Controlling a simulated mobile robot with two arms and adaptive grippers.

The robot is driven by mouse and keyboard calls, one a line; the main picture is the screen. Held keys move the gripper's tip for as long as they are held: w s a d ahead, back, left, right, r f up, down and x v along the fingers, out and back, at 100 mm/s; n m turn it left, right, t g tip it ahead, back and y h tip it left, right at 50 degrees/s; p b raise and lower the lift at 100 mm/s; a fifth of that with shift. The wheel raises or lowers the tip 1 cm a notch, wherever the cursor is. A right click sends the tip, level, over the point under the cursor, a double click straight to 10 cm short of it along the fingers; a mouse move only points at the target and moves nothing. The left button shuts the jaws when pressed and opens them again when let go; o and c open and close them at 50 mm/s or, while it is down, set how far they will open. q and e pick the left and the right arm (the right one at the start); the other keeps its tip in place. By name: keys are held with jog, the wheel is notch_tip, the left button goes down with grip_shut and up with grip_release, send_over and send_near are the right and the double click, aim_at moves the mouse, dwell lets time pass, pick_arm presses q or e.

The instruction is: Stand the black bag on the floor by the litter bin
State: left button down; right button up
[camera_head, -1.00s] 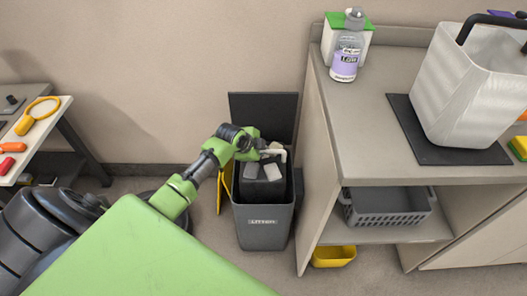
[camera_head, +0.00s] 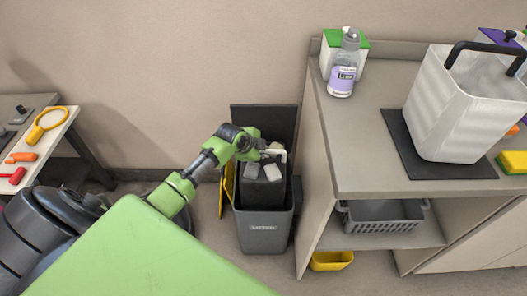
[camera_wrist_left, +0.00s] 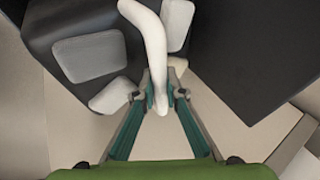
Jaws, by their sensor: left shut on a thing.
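The black bag (camera_head: 264,195) is upright in the grey litter bin (camera_head: 263,235), its lower part hidden by the bin's front wall. Pale grey pieces show at its top. My left gripper (camera_head: 271,153) is above the bag, shut on its white handle. In the left wrist view the fingertips (camera_wrist_left: 160,97) close around the handle's end, with the dark bag (camera_wrist_left: 75,15) beyond. The bin's dark lid (camera_head: 265,119) stands open behind. My right gripper is not in view.
A counter (camera_head: 360,165) stands close to the bin's right, with a grey basket (camera_head: 384,225) on its shelf and a yellow tub (camera_head: 331,261) below. A yellow panel (camera_head: 228,185) is at the bin's left. A table with tools (camera_head: 60,125) is far left.

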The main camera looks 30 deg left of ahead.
pick_arm(q)
jog(key=shift+w+r+p, duration=0.1)
jog(key=shift+r+p, duration=3.2)
jog(key=shift+r, duration=0.4)
notch_tip(320, 180, up, 4)
jog(key=p, duration=0.4)
